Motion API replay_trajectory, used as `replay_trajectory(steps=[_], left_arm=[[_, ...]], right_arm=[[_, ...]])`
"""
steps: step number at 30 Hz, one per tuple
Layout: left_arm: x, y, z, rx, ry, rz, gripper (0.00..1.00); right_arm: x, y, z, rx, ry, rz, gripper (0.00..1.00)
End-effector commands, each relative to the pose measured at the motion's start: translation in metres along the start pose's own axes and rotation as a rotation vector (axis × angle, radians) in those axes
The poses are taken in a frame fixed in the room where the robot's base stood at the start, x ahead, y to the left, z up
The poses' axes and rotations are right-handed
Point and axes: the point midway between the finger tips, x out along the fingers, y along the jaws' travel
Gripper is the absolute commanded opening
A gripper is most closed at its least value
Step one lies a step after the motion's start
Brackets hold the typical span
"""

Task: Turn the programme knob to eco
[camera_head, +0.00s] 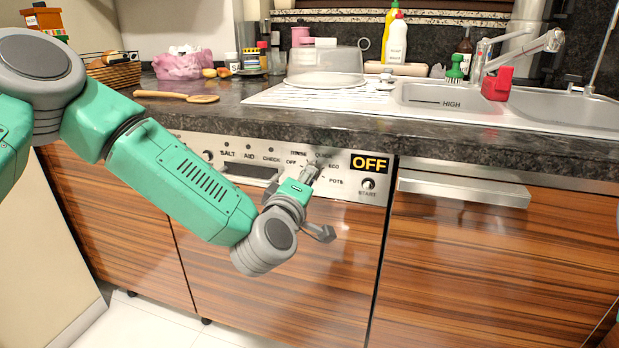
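The dishwasher control panel (345,187) is a pale strip under the dark worktop. A programme dial with marks including OFF, ECO and POTS is on it, right of centre. The knob itself is mostly hidden by my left gripper and I cannot read its pointer. A black display (369,163) shows OFF in yellow. My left gripper (319,204) is in front of the dial, its two fingers spread apart, one up by the dial and one lower over the wood door. Whether the upper finger touches the knob cannot be told. My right gripper is not in view.
A START button (368,183) is right of the dial. A metal drawer handle (464,189) sticks out further right. The worktop (230,113) overhangs the panel, with a wooden spoon (177,96), a glass cover (325,66) and a sink (470,100) on top.

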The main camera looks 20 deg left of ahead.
Motion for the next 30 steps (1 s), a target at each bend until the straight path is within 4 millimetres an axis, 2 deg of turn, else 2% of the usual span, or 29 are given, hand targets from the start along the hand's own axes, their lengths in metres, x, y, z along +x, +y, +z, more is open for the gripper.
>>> replay_trajectory(steps=[5,21,30], left_arm=[[0.001,-0.001,-0.001,0.034,0.002,-0.004,0.0],[0.001,-0.001,-0.002,0.383,0.002,-0.005,0.0],[0.001,-0.003,-0.002,0.403,0.003,-0.006,0.0]], right_arm=[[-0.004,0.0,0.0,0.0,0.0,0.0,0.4],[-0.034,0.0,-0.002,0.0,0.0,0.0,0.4],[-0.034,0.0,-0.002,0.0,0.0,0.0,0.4]])
